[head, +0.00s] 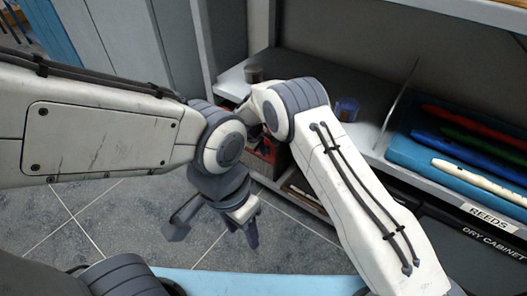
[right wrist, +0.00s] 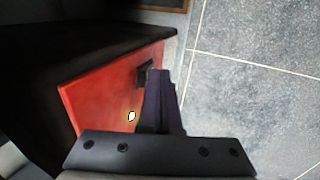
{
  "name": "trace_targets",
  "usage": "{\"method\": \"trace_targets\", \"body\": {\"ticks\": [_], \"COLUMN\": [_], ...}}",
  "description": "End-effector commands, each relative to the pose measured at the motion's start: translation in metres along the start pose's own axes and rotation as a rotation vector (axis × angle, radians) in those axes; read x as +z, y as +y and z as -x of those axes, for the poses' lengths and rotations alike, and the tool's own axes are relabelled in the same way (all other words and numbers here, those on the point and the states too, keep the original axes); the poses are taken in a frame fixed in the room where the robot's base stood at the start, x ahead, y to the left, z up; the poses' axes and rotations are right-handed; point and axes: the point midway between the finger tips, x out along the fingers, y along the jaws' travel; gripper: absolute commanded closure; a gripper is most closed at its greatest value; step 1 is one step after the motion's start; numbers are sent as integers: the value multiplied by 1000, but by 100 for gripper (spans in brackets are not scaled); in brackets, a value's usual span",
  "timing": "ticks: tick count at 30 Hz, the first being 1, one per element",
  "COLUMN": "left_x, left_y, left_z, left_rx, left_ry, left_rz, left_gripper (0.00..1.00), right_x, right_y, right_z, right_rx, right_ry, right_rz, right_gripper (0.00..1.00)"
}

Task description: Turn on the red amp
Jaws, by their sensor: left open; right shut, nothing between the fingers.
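The red amp (right wrist: 100,95) fills the left of the right wrist view, with a red face and black sides. A small dark square switch (right wrist: 145,73) sits near the edge of its face, and a small pale, bright spot (right wrist: 131,116) shows below it. My right gripper (right wrist: 158,73) is shut and empty, its tips beside the switch; I cannot tell if they touch it. In the head view a little of the amp (head: 263,158) shows low under the shelf, mostly hidden by my arms. My left gripper (head: 213,232) is open and empty above the floor.
Tiled floor (head: 110,225) is open at left.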

Motion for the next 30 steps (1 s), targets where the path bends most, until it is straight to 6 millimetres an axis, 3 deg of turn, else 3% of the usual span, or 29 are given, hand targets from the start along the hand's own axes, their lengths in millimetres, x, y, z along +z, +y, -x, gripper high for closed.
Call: {"method": "trace_targets", "body": {"ticks": [4, 17, 24, 30], "left_x": [0, 0, -1, -2], "left_y": [1, 1, 1, 3], "left_z": [8, 8, 11, 38], "left_rx": [0, 0, 0, 0], "left_ry": [0, 0, 0, 0], "left_rz": [0, 0, 0, 0], "left_gripper": [50, 50, 50, 50], "right_x": [0, -1, -12, -9], "right_y": [3, 1, -32, -38], "right_z": [9, 10, 18, 69], "right_rx": [0, 0, -1, 1], "right_ry": [0, 0, 3, 4], "right_rz": [0, 2, 14, 7], "right_gripper": [100, 100, 100, 100]}}
